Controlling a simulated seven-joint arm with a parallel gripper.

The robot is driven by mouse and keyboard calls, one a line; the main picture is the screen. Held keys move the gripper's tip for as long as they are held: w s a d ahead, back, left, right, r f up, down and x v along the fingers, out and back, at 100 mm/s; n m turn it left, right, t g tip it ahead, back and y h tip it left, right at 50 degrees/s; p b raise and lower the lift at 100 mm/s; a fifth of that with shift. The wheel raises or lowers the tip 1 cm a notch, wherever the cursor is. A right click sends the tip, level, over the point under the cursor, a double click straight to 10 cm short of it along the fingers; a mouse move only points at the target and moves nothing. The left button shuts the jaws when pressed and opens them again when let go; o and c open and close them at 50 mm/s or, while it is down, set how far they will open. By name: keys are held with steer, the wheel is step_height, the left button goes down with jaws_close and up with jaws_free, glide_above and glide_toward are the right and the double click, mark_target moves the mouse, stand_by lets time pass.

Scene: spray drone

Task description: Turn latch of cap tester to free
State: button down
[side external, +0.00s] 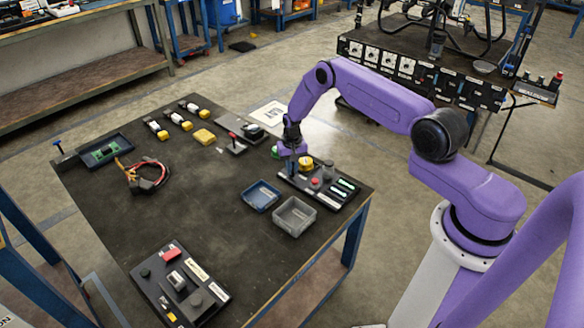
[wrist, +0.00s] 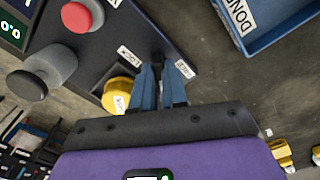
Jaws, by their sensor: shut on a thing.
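The cap tester (side external: 322,190) is a black panel near the right edge of the dark table. It also shows in the wrist view (wrist: 120,38), upside down. It carries a red button (wrist: 82,15), a grey knob (wrist: 45,75) and a yellow round part (wrist: 119,92). My gripper (wrist: 160,76) points at the panel's edge, between a white label reading LOCK (wrist: 130,53) and a second small label (wrist: 184,68). Its blue fingers are close together around a small dark piece, apparently the latch (wrist: 158,62). The fingers mostly hide it, so I cannot tell its angle.
A blue tray (side external: 261,196) and a grey bin (side external: 294,217) stand left of the tester. The blue tray shows a DONE label in the wrist view (wrist: 245,15). Another black panel (side external: 180,285) lies at the table's front. The table's middle is clear.

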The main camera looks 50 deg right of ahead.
steer(key=n, duration=0.6)
steer(key=shift+n, duration=0.3)
stand_by(0.4)
steer(key=c, duration=1.2)
jaws_free()
steer(key=shift+o, duration=0.2)
steer(key=shift+r, duration=0.15)
step_height(320, 180, up, 17)
steer(key=shift+r, duration=0.1)
